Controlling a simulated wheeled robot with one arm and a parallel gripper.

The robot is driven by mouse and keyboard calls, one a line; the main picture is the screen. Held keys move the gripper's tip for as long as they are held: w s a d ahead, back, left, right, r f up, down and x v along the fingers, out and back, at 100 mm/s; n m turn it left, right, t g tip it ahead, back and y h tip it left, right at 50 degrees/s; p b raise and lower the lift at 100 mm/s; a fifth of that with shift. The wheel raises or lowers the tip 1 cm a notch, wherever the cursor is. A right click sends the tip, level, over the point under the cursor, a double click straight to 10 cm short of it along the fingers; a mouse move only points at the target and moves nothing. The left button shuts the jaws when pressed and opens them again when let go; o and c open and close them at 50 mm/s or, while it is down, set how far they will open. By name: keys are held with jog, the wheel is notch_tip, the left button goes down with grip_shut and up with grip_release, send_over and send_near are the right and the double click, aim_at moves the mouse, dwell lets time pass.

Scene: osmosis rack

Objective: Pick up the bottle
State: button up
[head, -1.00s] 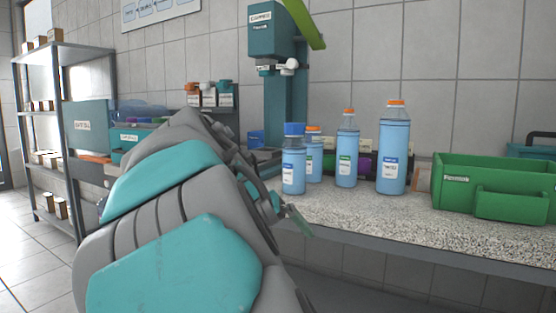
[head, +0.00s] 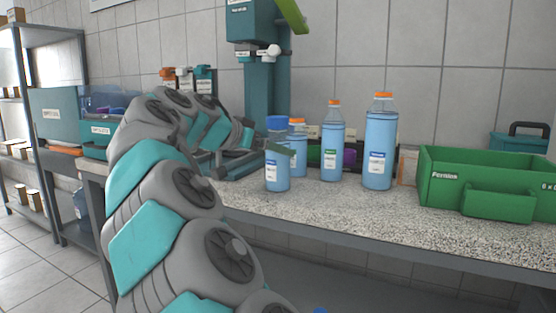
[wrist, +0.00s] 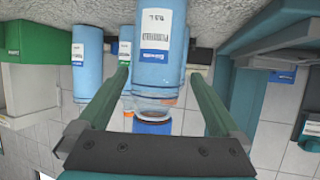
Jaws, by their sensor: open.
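A small bottle (head: 277,172) of light blue liquid with a blue cap stands upright on the speckled counter, nearest the arm. In the wrist view, which is upside down, this bottle (wrist: 160,45) fills the space between the two fingers, its label facing the camera and its blue cap low near the palm. My gripper (wrist: 158,78) is open, one finger on each side in that picture, with no clear contact. In the head view, my gripper (head: 262,147) is at the bottle's upper part, and a finger covers some of it below the cap.
Orange-capped bottles stand close behind and right: a small one (head: 298,150), a medium one (head: 332,150) and a tall one (head: 379,150). A green bin (head: 480,180) sits farther right. A teal stand (head: 262,85) rises behind. The front counter strip (head: 340,215) is clear.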

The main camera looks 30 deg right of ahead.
jog(key=x, duration=0.5)
jog(key=shift+s+d+r, duration=0.15)
jog(key=shift+d, duration=0.05)
jog(key=c, duration=1.5)
grip_shut()
jog(key=shift+r, duration=0.15)
